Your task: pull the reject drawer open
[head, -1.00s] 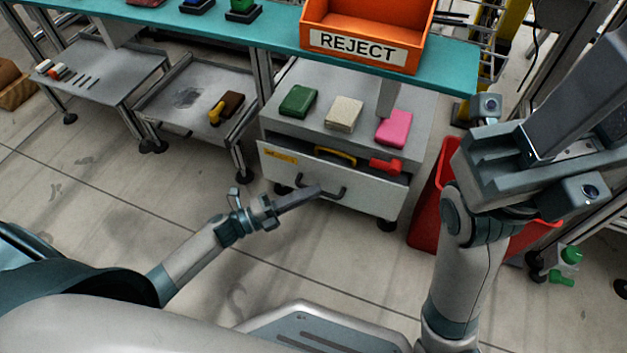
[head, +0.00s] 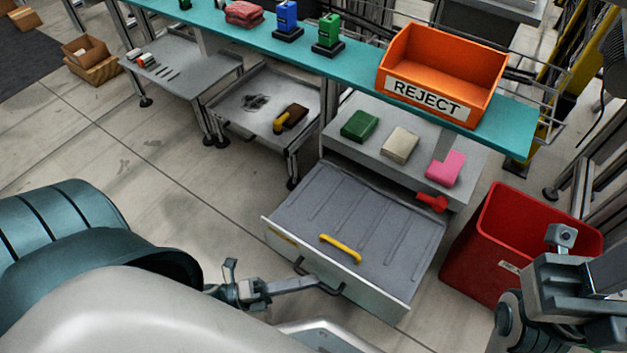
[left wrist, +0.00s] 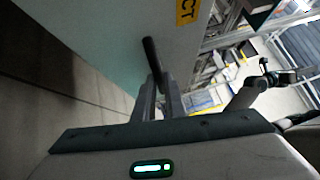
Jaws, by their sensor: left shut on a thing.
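The reject drawer (head: 360,215) stands pulled far out of the grey cabinet (head: 345,138), its grey ribbed floor showing. Its pale front carries a dark bar handle (head: 335,290), also seen in the left wrist view (left wrist: 149,55). My left gripper (head: 314,283) is shut on this handle, with its fingers around the bar in the left wrist view (left wrist: 158,92). A yellow curved piece (head: 341,249) lies in the drawer, and a red piece (head: 432,202) sits at its back right. My right gripper (head: 585,290) is at the right edge, its jaws unclear.
Green (head: 359,125), beige (head: 400,145) and pink (head: 445,168) pieces lie on the cabinet top. An orange REJECT bin (head: 440,75) stands on the teal bench (head: 250,45) above. A red bin (head: 515,240) stands right of the drawer. Floor at left (head: 150,180) is clear.

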